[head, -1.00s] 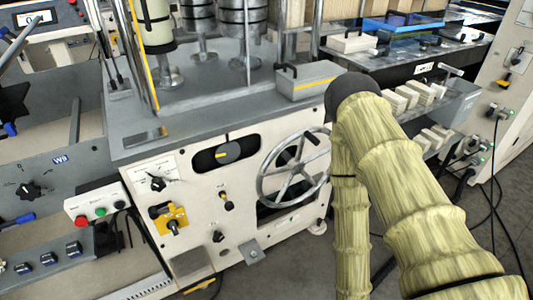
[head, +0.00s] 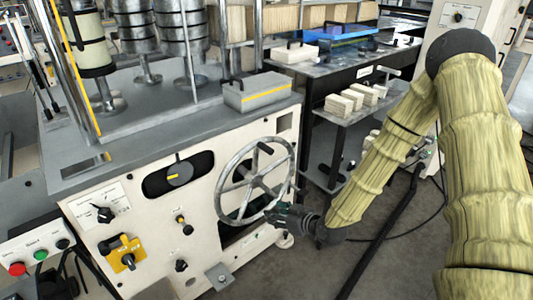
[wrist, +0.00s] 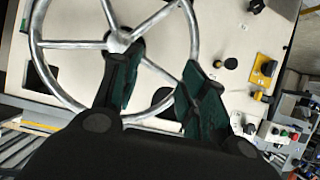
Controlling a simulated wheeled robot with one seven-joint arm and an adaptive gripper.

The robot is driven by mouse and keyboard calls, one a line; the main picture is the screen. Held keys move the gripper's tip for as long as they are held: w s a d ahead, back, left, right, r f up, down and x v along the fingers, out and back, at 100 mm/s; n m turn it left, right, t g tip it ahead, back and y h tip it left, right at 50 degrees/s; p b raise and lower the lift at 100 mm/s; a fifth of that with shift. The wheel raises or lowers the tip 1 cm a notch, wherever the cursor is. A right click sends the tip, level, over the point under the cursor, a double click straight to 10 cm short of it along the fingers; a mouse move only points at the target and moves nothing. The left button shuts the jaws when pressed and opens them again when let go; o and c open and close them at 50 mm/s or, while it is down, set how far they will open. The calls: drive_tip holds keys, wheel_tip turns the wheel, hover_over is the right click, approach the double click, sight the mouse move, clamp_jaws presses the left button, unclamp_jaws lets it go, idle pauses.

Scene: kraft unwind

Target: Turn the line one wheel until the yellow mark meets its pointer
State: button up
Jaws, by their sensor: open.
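The line one wheel (head: 220,187) is a silver spoked handwheel on the front of the cream machine panel, with a dark knob near its upper part. It also shows in the wrist view (wrist: 75,44). Left of it, a dark oval window holds a grey dial with a yellow mark (head: 172,178); a small line sits above the dial, too small to read as the pointer. My gripper (head: 272,212) is at the wheel's lower right rim. In the wrist view my gripper (wrist: 160,62) is open, one finger overlapping the hub area. I cannot tell whether it touches.
A yellow switch plate (head: 127,254) and small black knobs sit left of and below the wheel. A grey box (head: 257,92) stands on the machine top. A shelf with pale blocks (head: 345,101) is to the right. The floor right of the machine is open, with cables.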

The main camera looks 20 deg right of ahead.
sight(272, 153)
drive_tip(key=w+d+r+n+t+y, duration=0.1)
drive_tip(key=w+d+r+t, duration=0.15)
drive_tip(key=r, duration=0.25)
drive_tip(key=w+d+r+n+t+b, duration=0.1)
drive_tip(key=w+r, duration=0.2)
drive_tip(key=r, duration=0.1)
drive_tip(key=w+d+r+n+t+y, duration=0.1)
drive_tip(key=w+d+r+t, duration=0.1)
drive_tip(key=r, duration=0.3)
drive_tip(key=shift+g, duration=0.25)
drive_tip(key=x, duration=1)
drive_tip(key=shift+w+d+f, duration=0.15)
drive_tip(key=shift+w, duration=0.3)
clamp_jaws()
